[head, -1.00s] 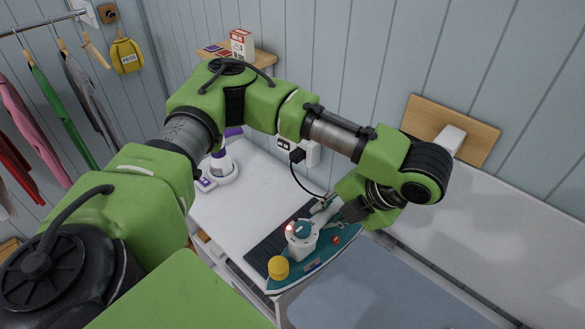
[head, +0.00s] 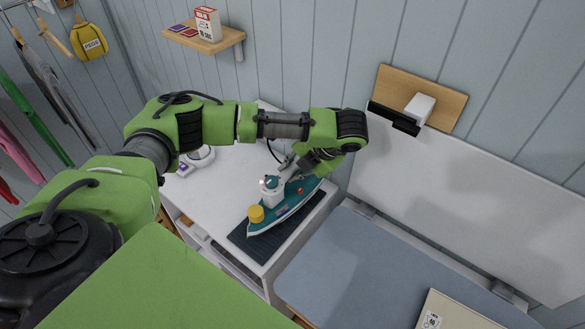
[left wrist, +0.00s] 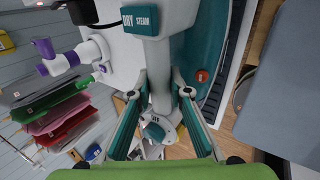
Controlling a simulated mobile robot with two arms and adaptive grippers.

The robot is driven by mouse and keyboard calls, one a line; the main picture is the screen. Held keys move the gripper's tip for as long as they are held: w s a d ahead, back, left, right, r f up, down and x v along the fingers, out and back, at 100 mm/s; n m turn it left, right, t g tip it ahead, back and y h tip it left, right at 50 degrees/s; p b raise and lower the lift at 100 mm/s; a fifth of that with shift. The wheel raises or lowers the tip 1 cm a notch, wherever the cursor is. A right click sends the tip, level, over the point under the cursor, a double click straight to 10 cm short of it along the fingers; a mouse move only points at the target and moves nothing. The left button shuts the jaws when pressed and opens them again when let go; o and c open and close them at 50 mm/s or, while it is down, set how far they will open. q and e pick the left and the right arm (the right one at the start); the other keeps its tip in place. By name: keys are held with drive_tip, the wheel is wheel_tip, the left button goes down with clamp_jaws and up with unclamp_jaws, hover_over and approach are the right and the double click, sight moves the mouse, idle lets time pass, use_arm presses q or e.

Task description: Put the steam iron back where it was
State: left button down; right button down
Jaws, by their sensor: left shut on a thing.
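The steam iron (head: 290,207) has a teal soleplate and skirt, a pale body and a yellow cap at its front. It is over the dark ridged mat (head: 240,236) on the white counter, roughly lined up with it; I cannot tell whether it touches. My left gripper (head: 287,166) is shut on the iron's rear handle part. In the left wrist view the fingers (left wrist: 160,95) close around a pale stem of the iron (left wrist: 207,55), with its "DRY STEAM" label and red button. The mat shows beside it (left wrist: 237,68). My right gripper is not in view.
A blue-grey padded surface (head: 350,265) lies right of the counter. A wooden wall board (head: 450,97) carries a white box, with a black bar beside it. A white and purple device (head: 198,158) stands at the counter's back left. A small shelf (head: 225,40) hangs above.

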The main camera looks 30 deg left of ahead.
use_arm(q)
drive_tip(key=shift+w+a+f, duration=0.1)
drive_tip(key=shift+w+a, duration=0.05)
drive_tip(key=shift+a, duration=0.05)
drive_tip(key=shift+f+p, duration=0.4)
drive_tip(key=shift+f, duration=1.2)
drive_tip(key=c, duration=1.9)
unclamp_jaws()
drive_tip(key=shift+f, duration=0.2)
drive_tip(key=shift+r, duration=0.15)
